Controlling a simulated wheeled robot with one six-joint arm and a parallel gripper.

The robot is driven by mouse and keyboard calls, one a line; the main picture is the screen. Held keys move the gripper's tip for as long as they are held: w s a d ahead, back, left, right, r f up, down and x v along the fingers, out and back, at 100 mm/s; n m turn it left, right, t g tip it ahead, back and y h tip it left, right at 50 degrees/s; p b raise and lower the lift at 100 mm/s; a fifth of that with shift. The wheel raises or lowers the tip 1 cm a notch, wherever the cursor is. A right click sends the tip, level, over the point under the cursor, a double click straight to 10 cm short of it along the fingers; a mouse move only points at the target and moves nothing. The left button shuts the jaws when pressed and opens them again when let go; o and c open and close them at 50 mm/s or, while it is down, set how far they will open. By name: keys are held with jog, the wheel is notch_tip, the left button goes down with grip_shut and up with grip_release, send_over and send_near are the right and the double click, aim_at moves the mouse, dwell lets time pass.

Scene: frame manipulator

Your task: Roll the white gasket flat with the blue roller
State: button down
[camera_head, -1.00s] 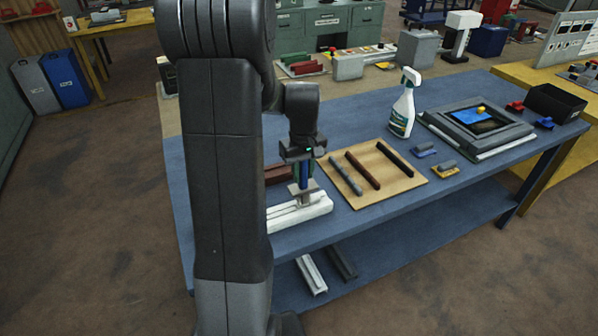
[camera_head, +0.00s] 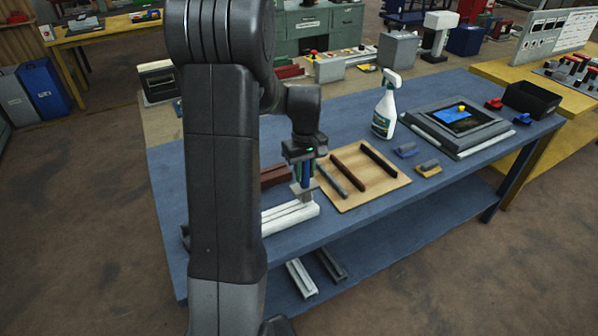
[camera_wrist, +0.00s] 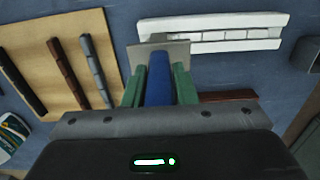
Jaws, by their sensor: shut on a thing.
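My gripper (camera_head: 304,165) is shut on the blue handle (camera_wrist: 158,82) of a tool with a flat, pale grey head (camera_wrist: 160,54); the handle is upright between green fingers in the wrist view. The tool is over the near right end of a white rail (camera_head: 292,215), its head overlapping the rail's edge in the wrist view. Whether it touches the rail is unclear. A pale segmented strip, seemingly the white gasket (camera_wrist: 215,36), runs along the rail's groove.
A wooden board (camera_head: 385,187) with grey, brown and black strips lies right of the rail. A reddish-brown rail (camera_head: 275,176) is behind it.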

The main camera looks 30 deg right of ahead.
jog(key=shift+d+r, duration=0.1)
notch_tip(320, 180, up, 6)
jog(key=p, duration=0.4)
dwell(0.7)
